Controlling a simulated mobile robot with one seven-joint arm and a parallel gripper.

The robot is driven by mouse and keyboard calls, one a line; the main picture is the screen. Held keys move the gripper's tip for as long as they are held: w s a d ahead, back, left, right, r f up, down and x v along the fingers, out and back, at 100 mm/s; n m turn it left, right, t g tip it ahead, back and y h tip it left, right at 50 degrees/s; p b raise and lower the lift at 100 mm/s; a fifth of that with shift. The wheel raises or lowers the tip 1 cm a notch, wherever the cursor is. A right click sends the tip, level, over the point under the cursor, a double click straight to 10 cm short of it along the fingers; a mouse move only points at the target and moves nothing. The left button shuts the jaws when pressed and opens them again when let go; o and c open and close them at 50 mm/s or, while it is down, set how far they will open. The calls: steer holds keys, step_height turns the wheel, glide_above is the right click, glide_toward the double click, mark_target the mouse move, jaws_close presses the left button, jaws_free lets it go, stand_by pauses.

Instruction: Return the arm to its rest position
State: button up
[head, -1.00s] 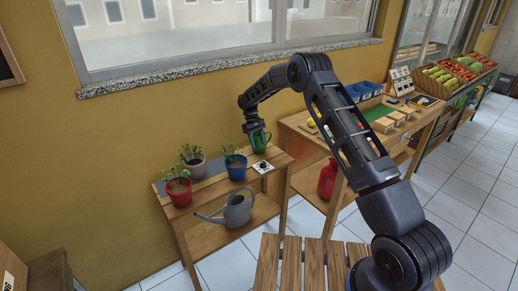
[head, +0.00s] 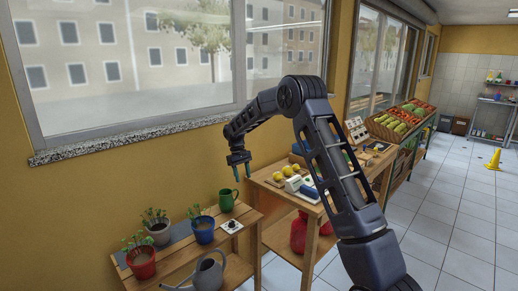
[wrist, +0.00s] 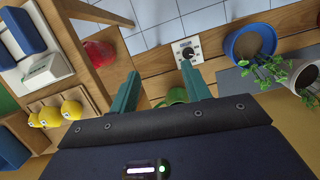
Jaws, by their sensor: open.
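My gripper (head: 239,171) is open and empty in the head view. It hangs above the potting bench (head: 254,217) with its fingers pointing down. A green mug (head: 226,200) stands on the bench below the gripper, apart from it. In the wrist view my gripper's two green fingers (wrist: 157,92) are spread, and the green mug (wrist: 176,96) shows partly between and below them. My arm reaches from the lower right up to an elbow and down to the gripper.
The bench also holds a red pot (head: 141,263), a grey pot (head: 160,233), a blue pot (head: 203,230) and a small dial box (head: 231,226). A grey watering can (head: 208,274) is on its lower shelf. Right stands a table with yellow items (head: 283,172). The window sill (head: 130,145) runs behind.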

steer(key=s+d+r+m+t+y, duration=0.1)
steer(key=s+d+r+m+t, duration=0.1)
steer(key=s+d+r, duration=0.75)
steer(key=s+d+r+m+t+y, duration=0.15)
steer(key=s+d+r, duration=0.45)
steer(key=d+r, duration=0.6)
steer(key=s+d+m+t, duration=0.1)
steer(key=s+d, duration=0.4)
steer(key=s, duration=0.4)
steer(key=s+d+f+m+t, duration=0.1)
steer(key=s+d+m, duration=0.1)
steer(key=s+d, duration=0.3)
steer(key=s+d+f+m+t, duration=0.1)
steer(key=s+d, duration=0.4)
steer(key=s, duration=0.8)
steer(key=shift+s+f, duration=0.15)
steer(key=shift+s, duration=0.25)
